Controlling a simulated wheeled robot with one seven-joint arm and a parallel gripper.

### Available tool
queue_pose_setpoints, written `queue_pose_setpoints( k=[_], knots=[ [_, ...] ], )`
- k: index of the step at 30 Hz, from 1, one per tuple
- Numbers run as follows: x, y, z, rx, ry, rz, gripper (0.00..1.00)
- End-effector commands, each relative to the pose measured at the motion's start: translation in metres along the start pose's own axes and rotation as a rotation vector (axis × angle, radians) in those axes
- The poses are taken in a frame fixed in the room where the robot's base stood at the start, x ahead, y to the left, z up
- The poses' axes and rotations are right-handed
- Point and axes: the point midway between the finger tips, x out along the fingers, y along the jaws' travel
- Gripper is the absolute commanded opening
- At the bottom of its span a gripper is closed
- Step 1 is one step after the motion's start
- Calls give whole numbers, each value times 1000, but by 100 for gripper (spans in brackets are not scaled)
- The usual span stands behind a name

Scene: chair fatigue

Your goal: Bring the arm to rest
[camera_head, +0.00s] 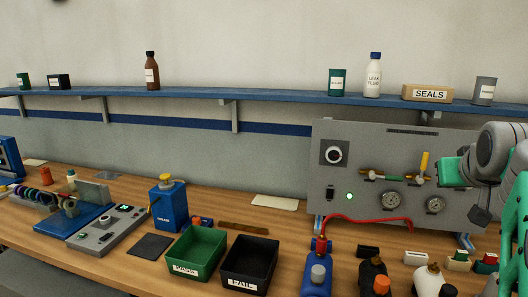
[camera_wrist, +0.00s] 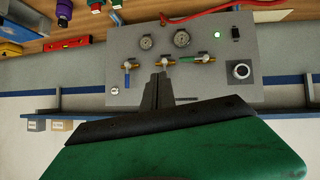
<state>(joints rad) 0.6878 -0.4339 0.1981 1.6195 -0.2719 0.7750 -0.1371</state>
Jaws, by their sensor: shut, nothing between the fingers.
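My gripper (camera_wrist: 158,90) shows in the wrist view as dark fingers closed together, with nothing between them. It points toward the grey gauge panel (camera_wrist: 215,82), which appears upside down there. The fingertips overlap the panel's lower-middle part in that picture, near the yellow valve fittings; I cannot tell the exact gap. In the head view, my grey and green arm is raised at the right edge, in front of the right side of the panel (camera_head: 345,190). Part of the arm is cut off by the frame.
Below the arm, the wooden bench holds several bottles, including a blue one (camera_head: 316,276), and small blocks. A green bin (camera_head: 197,247) and a black bin (camera_head: 250,258) stand left of them. The blue shelf (camera_head: 270,96) carries bottles, cans and a SEALS box (camera_head: 428,92).

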Motion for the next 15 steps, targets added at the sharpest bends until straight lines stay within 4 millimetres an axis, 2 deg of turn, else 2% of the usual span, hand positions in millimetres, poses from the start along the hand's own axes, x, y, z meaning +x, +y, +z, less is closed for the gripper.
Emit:
queue_pose_setpoints(
  k=[8, 11, 15],
  knots=[
    [23, 0, 53, 102, -125, 5, 0],
    [33, -2, 84, 143, -192, 8, 0],
    [44, -6, 138, 209, -302, 15, 0]
  ],
)
